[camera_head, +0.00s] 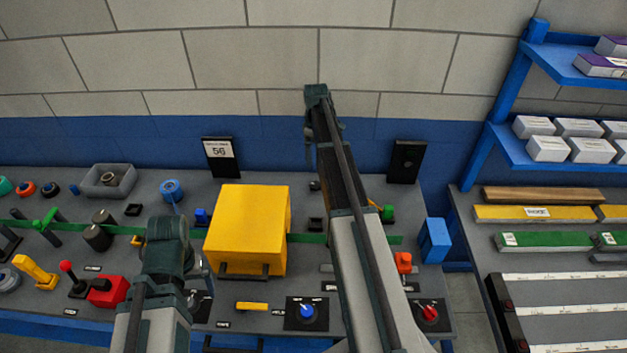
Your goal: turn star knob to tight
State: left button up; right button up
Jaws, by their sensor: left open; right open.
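Two round knobs on black plates stand near the bench's front: a blue knob (307,311) and a red knob (430,312). Their plates carry small white markings too small to read, and I cannot tell which is the star knob. My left gripper (197,272) is open, left of the yellow box and apart from both knobs; its arm partly hides it. My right arm reaches up over the bench between the knobs, toward the wall. My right gripper (312,150) is mostly hidden behind that arm, and appears empty and far behind the knobs.
A large yellow box (247,229) stands mid-bench over a green strip. A red block with a lever (107,291), a yellow handle (252,306), an orange button (403,261) and a blue block (434,240) surround the knobs. A shelf rack (505,110) stands right.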

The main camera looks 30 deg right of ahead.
aim_at(315, 184)
pick_arm(q)
notch_tip(315, 184, down, 14)
jog(key=b, duration=1.3)
jog(key=shift+r+b, duration=0.1)
jog(key=shift+b, duration=0.25)
pick_arm(e)
notch_tip(315, 184, down, 14)
jog(key=shift+r, duration=0.1)
jog(key=c, duration=1.3)
jog(key=shift+c, duration=0.2)
jog(key=shift+m, duration=0.4)
jog(key=m, duration=0.5)
jog(key=shift+m, duration=0.4)
jog(key=m, duration=0.5)
jog(key=shift+m, duration=0.4)
